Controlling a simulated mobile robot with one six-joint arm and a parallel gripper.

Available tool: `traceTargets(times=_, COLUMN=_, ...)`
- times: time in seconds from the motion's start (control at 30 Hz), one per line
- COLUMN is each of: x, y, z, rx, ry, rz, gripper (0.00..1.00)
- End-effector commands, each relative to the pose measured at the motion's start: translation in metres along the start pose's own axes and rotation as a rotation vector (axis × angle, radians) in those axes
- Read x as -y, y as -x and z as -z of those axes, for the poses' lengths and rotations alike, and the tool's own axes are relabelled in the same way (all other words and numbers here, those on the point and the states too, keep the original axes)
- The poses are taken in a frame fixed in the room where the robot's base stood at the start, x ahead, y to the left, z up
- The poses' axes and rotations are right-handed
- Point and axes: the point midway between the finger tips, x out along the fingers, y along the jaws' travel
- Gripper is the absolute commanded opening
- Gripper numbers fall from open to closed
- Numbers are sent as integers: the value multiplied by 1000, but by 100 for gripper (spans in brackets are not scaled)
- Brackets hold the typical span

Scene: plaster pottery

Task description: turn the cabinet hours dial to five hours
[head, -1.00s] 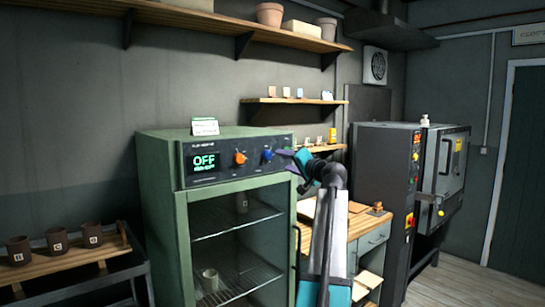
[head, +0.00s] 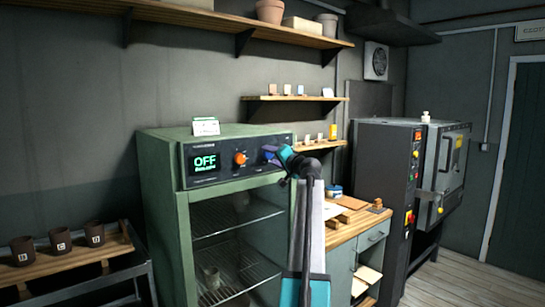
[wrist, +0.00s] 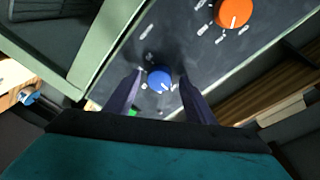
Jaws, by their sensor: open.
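The green cabinet (head: 160,200) carries a dark control panel (head: 225,175) with a display (head: 204,162) that reads OFF. An orange dial (head: 240,158) is near the panel's middle, and it shows in the wrist view (wrist: 235,12) at the upper right. A blue dial (wrist: 159,78) with a white pointer mark lies between the fingertips of my open gripper (wrist: 160,85). I cannot tell whether the fingers touch it. The dial markings are too small to read. In the head view my gripper (head: 277,155) is at the panel's right end and largely hides the blue dial.
A wooden bench (head: 345,225) and a dark kiln (head: 385,160) stand right of the cabinet. Dark mugs (head: 59,241) sit on a rack at the left. A small white card (head: 206,126) stands on the cabinet top. Shelves (head: 230,40) run along the wall above.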

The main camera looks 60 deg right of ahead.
Motion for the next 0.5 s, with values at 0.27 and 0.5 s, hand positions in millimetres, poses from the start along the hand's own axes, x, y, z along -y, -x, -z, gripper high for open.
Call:
traceTargets(times=0.27, x=-1, y=0, z=0, rx=-1, ry=0, rz=0, gripper=40)
traceTargets(times=0.5, x=-1, y=1, z=1, rx=-2, ry=0, rz=-1, gripper=9)
